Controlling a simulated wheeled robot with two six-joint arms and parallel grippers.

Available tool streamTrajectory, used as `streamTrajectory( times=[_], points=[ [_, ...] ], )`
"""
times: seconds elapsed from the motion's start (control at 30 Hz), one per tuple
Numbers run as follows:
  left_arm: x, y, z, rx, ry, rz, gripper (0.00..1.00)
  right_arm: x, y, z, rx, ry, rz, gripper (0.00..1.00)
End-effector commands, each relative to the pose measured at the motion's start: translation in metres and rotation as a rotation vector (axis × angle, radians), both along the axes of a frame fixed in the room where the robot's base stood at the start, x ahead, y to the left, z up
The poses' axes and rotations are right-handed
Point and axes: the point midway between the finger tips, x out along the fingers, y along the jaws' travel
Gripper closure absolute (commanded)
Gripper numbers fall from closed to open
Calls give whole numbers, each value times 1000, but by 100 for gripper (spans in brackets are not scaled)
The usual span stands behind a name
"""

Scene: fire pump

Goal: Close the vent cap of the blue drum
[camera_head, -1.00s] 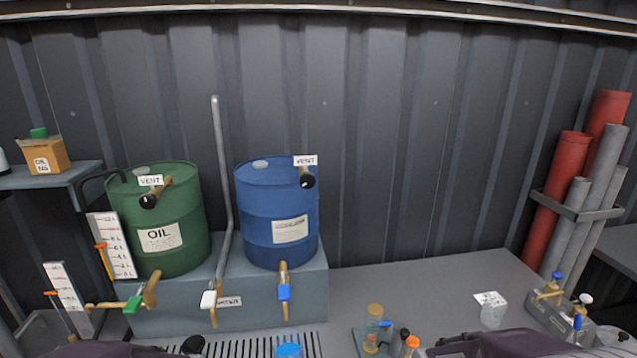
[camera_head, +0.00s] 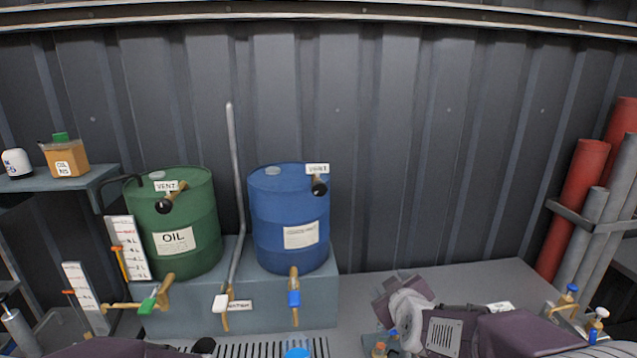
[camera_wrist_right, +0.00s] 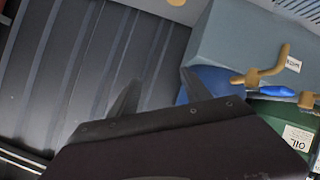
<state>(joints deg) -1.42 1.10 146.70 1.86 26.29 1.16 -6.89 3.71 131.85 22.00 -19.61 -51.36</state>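The blue drum (camera_head: 290,225) stands upright on a grey-blue plinth, left of centre in the head view. Its vent (camera_head: 319,187) is a short brass piece with a round black end at the top right, under a white label. I cannot tell how its cap sits. My right gripper (camera_head: 385,292) is low and right of the drum, apart from it. In the right wrist view its two dark fingers (camera_wrist_right: 160,78) are spread with nothing between them. Part of the blue drum (camera_wrist_right: 213,82) shows there behind a finger. My left gripper is not in view.
A green oil drum (camera_head: 180,225) with its own vent stands left of the blue one, with a grey pipe (camera_head: 234,180) between them. A blue-handled tap (camera_head: 294,298) sticks out below the blue drum. Red and grey tubes (camera_head: 585,200) stand at the right. The bench right of the plinth has free room.

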Motion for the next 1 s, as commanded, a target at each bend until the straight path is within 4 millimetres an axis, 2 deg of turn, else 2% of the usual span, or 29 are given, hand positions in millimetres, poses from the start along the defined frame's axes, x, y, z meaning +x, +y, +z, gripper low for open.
streamTrajectory(
  times=[0.03, 0.1, 0.17, 0.2, 0.3, 0.4, 0.57, 0.8, 1.0],
  points=[
    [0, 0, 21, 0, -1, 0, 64, 26, 17, 66, -64, -161, 20, 44],
    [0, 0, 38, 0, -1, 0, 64, 48, 44, 143, -130, -360, 16, 44],
    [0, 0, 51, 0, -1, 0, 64, 53, 75, 189, -117, -464, 19, 44],
    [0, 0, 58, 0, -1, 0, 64, 53, 99, 203, -86, -488, 41, 44],
    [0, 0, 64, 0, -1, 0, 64, 46, 142, 205, -65, -480, 119, 44],
    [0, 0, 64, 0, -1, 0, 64, 41, 156, 202, -60, -477, 148, 44],
    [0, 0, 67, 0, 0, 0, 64, 48, 157, 202, -62, -476, 149, 44],
    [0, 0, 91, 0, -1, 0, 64, 96, 162, 204, -62, -474, 148, 44],
    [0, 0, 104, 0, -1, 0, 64, 125, 165, 203, -61, -475, 148, 44]
  ],
)
